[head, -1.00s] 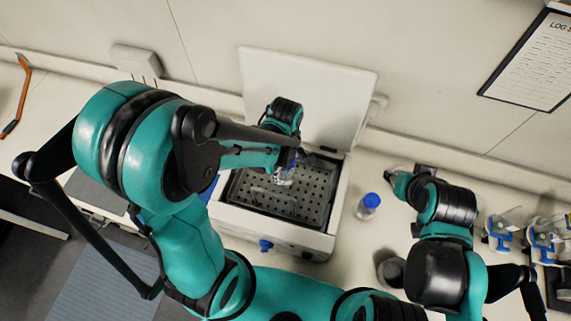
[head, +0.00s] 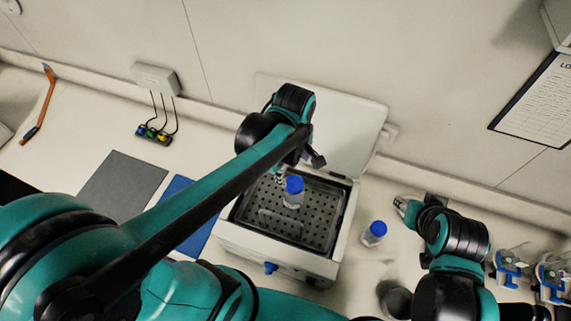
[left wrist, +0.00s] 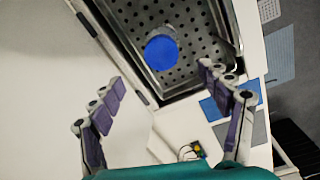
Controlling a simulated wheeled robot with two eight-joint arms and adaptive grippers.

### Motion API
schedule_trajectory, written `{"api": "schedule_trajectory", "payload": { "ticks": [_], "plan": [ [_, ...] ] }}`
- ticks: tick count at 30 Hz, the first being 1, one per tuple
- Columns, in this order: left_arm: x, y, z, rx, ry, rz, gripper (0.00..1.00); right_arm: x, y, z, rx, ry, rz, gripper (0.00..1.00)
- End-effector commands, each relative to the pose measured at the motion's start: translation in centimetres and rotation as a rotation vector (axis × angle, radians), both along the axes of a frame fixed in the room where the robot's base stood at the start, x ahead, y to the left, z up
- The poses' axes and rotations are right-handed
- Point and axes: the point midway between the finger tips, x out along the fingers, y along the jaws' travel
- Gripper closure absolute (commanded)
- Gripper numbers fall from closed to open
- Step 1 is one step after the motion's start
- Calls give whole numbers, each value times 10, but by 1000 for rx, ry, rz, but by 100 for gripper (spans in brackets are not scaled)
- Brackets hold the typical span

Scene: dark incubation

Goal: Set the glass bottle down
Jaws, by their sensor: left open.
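A glass bottle with a blue cap (head: 293,192) stands upright on the perforated tray (head: 265,228) inside the open white box. In the left wrist view the bottle's blue cap (left wrist: 161,52) shows from above, with the bottle body mostly hidden under it. My left gripper (left wrist: 163,90) is open and empty; its fingers are spread apart and clear of the cap. In the head view the left gripper (head: 281,172) is just behind the bottle, partly hidden by its arm. My right gripper (head: 402,206) is over the counter to the right of the box; its finger opening is too small to tell.
A second blue-capped bottle (head: 373,234) stands on the counter right of the box. The box's lid (head: 340,130) is raised at the back. A blue mat (head: 187,212) and a grey mat (head: 122,188) lie to the left. Blue-framed items (head: 510,266) stand at the far right.

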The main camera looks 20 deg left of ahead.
Motion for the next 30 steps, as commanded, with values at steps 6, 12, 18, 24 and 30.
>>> {"api": "schedule_trajectory", "payload": {
  "ticks": [6,12,18,24,30],
  "plan": [
    [-19,28,23,64,-243,-495,23,0,0,0,0,0,0,60],
    [-32,50,37,264,-436,-952,23,0,0,0,0,0,0,60],
    [-36,59,42,402,-501,-1163,23,0,0,0,0,0,0,60],
    [-36,60,43,417,-505,-1185,23,0,0,0,0,0,0,60],
    [-36,59,42,415,-504,-1184,23,0,0,0,0,0,0,60]
  ]
}}
